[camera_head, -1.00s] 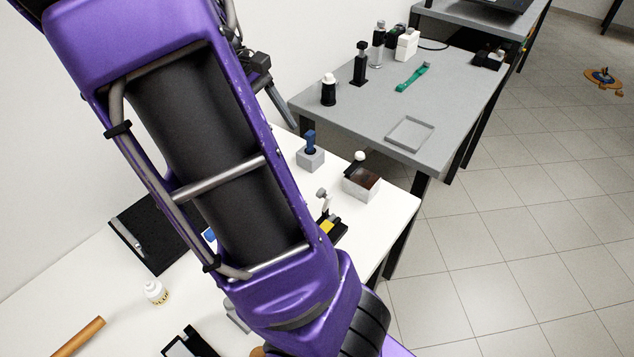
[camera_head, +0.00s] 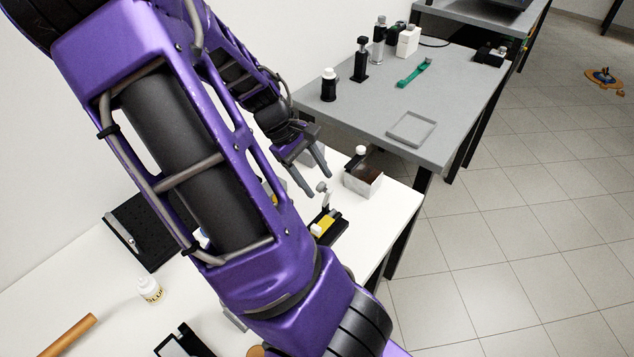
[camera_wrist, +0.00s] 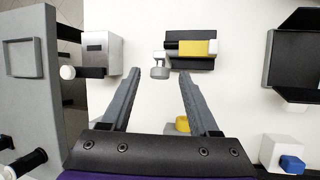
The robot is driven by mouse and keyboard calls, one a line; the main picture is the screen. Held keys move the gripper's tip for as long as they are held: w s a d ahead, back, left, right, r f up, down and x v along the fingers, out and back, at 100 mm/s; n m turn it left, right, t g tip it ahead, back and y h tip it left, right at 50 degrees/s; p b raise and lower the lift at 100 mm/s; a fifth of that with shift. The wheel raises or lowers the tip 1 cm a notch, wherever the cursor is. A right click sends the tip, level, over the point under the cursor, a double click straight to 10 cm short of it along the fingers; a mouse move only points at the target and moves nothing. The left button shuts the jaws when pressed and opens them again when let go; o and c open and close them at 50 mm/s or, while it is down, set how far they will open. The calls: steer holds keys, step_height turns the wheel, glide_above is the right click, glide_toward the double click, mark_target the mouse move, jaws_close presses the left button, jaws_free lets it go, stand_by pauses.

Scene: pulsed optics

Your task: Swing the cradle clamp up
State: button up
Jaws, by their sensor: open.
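The cradle is a black block (camera_head: 331,229) with a yellow piece in it, on the white table. A grey clamp arm with a round knob (camera_head: 322,188) stands at its far end in the head view. In the wrist view the black cradle (camera_wrist: 190,62) lies ahead, with the yellow piece (camera_wrist: 195,48) and the grey clamp knob (camera_wrist: 160,72) at its left end. My gripper (camera_head: 317,184) is open and empty, pointing at the clamp. In the wrist view the knob appears between the fingertips (camera_wrist: 159,74); whether either finger touches it I cannot tell.
A grey box with a white-knobbed lever (camera_head: 362,182) stands right of the cradle. A white bottle (camera_head: 150,290) stands at the left. A grey table (camera_head: 450,110) adjoins.

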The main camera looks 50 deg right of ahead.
steer(key=shift+s+d+f, duration=0.1)
steer(key=shift+s+f, duration=0.1)
steer(key=shift+f, duration=0.25)
jaws_close()
steer(key=shift+w, duration=0.1)
steer(key=shift+w+g+p, duration=0.4)
steer(key=shift+g+p, duration=0.4)
steer(key=shift+w+f+n+g+h+p, duration=0.15)
steer(key=shift+w+f+g+p, duration=0.25)
steer(key=shift+g, duration=0.3)
steer(key=shift+w+f+n+g+h+p, duration=0.15)
steer(key=shift+w+f+g+p, duration=0.1)
steer(key=shift+w+g, duration=0.35)
steer(key=shift+s, duration=0.15)
jaws_free()
